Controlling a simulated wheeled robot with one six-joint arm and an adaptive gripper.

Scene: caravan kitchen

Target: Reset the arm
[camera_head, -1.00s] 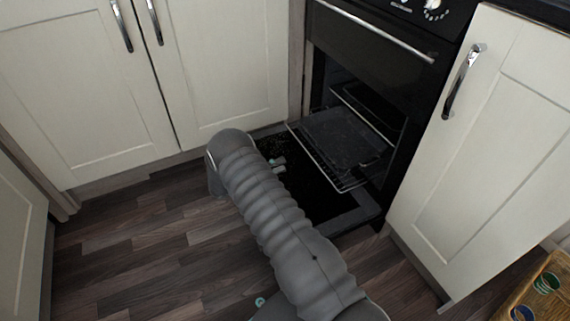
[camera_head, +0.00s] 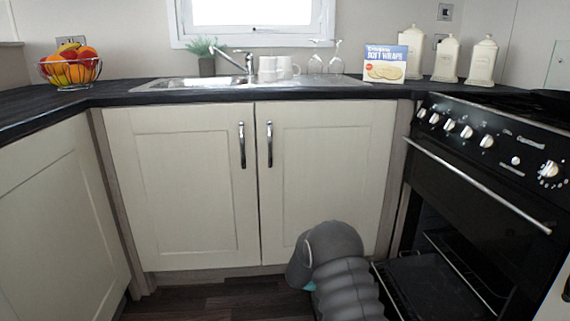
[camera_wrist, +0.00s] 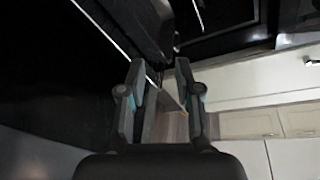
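My gripper (camera_wrist: 160,95) shows in the wrist view with its two fingers apart and nothing between them. In the head view my grey arm rises from the bottom edge in front of the sink cupboard doors (camera_head: 190,180), and its gripper end is hidden. The black oven (camera_head: 480,200) is at the right with its lower compartment open. A rack (camera_head: 435,285) is pulled out there, beside my arm.
The worktop (camera_head: 110,98) carries a fruit bowl (camera_head: 70,66), a sink (camera_head: 195,84), mugs (camera_head: 278,67), a wraps box (camera_head: 384,62) and white canisters (camera_head: 447,60). Some dark floor (camera_head: 215,298) is free left of my arm.

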